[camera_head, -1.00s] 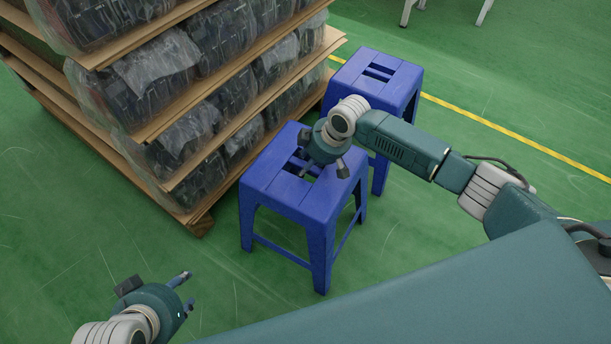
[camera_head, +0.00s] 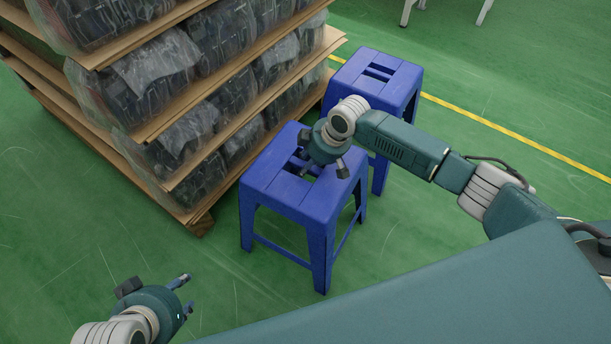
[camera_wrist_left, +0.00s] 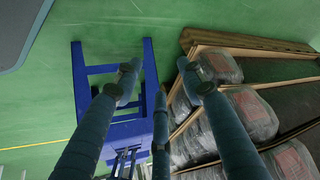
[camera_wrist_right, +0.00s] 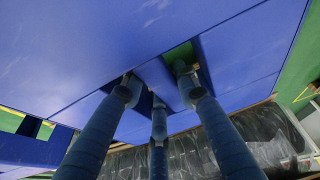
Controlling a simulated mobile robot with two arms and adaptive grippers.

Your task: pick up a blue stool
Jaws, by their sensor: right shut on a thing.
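Two blue stools stand upright on the green floor. The nearer stool (camera_head: 288,197) is in the middle of the head view, and the farther stool (camera_head: 397,72) is behind it to the right. My right gripper (camera_head: 322,170) is on the nearer stool's seat, its fingers in the seat's slots and shut on the seat. In the right wrist view the blue seat (camera_wrist_right: 130,50) fills most of the picture, with the fingertips at its openings. My left gripper (camera_head: 186,296) is open and empty at lower left, apart from the stools. The left wrist view shows a blue stool (camera_wrist_left: 148,75) beyond its spread fingers.
A pallet stack (camera_head: 175,120) with wrapped dark goods between wooden boards stands close behind and left of the nearer stool. A yellow line (camera_head: 520,140) crosses the floor at right. Green floor (camera_head: 80,225) is free at left and in front.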

